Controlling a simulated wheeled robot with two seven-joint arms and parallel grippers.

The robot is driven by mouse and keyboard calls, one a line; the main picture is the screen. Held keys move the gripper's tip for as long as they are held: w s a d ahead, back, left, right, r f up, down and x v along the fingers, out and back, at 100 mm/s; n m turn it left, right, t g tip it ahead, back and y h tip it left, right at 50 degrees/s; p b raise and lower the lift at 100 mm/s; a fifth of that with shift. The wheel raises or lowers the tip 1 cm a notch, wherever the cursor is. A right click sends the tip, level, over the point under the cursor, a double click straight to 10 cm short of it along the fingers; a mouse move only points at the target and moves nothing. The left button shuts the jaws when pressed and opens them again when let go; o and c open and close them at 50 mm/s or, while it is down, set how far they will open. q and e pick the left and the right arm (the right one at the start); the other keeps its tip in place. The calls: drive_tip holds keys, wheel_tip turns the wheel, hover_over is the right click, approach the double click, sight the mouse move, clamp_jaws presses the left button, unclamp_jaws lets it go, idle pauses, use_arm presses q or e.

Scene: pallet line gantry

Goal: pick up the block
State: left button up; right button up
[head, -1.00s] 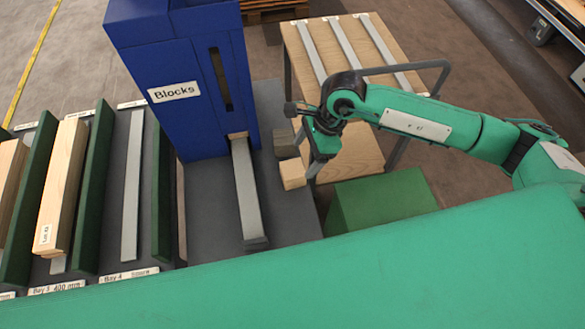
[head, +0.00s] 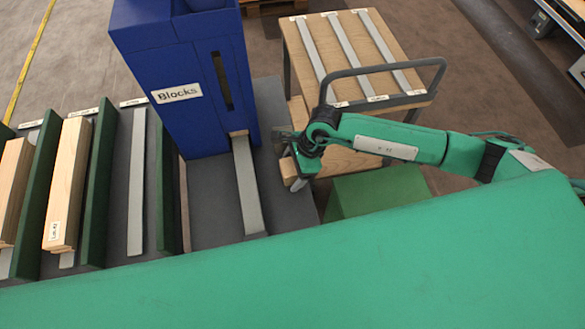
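A small light wooden block (head: 288,171) sits at the right side of the grey surface beside the blue dispenser, mostly hidden behind my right gripper (head: 298,181). The gripper points down over the block. Its fingers overlap the block in the picture, and I cannot tell whether they touch it or how far apart they are. The blue dispenser (head: 180,110), labelled Blocks, shows the end of another wooden piece (head: 238,134) at its outlet, at the top of a grey chute strip (head: 248,190). My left gripper is not in view.
Bays with green dividers (head: 96,190) and stacked wooden boards (head: 68,185) stand at the left. A wooden-topped cart (head: 345,50) with a dark handle (head: 446,75) stands behind my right arm. A green box (head: 375,190) lies to the right.

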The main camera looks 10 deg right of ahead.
sight(293, 166)
drive_tip(key=c, duration=0.9)
drive_tip(key=shift+r, duration=0.1)
wheel_tip(293, 166, up, 20)
drive_tip(key=b, duration=0.4)
